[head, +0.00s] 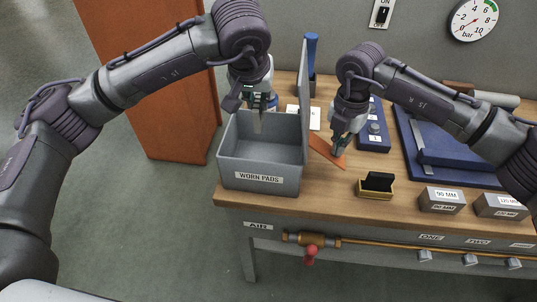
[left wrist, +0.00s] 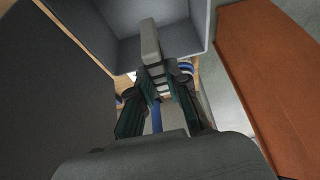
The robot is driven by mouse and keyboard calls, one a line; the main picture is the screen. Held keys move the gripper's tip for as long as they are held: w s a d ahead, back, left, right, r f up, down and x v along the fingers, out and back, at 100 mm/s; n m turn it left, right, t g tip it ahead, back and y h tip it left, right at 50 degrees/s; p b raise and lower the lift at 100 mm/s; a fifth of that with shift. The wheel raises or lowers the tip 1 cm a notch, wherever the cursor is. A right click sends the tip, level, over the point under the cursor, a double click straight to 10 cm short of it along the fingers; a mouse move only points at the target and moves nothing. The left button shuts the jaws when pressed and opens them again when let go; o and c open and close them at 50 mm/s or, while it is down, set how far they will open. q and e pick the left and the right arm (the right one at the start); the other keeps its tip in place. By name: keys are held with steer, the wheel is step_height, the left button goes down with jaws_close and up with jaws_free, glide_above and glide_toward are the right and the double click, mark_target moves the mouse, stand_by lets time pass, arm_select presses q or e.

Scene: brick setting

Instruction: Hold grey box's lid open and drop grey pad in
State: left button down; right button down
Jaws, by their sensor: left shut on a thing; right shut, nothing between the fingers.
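The grey box (head: 262,180), labelled "WORN PADS", stands at the table's left end. Its lid (head: 304,85) is open and upright along the box's right side; it also shows at the left of the left wrist view (left wrist: 45,85). My left gripper (head: 261,107) is shut on the grey pad (head: 257,124) over the box opening, with the pad's lower end near the opening. The pad shows between the fingertips in the left wrist view (left wrist: 150,42). My right gripper (head: 340,148) is shut and empty, right of the lid and apart from it, low over an orange sheet.
The orange sheet (head: 326,155) lies right of the box. A yellow holder with a black pad (head: 376,186) and grey blocks (head: 441,200) stand along the front edge. A blue-handled tool (head: 312,52) stands behind the lid. An orange cabinet (head: 150,80) is at the left.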

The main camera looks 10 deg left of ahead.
mark_target(256, 119)
arm_select(q)
steer(key=shift+a+f, duration=0.2)
steer(key=shift+f, duration=2.55)
steer(key=c, duration=1.1)
jaws_free()
steer(key=shift+o, duration=0.2)
steer(key=shift+r, duration=0.1)
steer(key=v, duration=1.2)
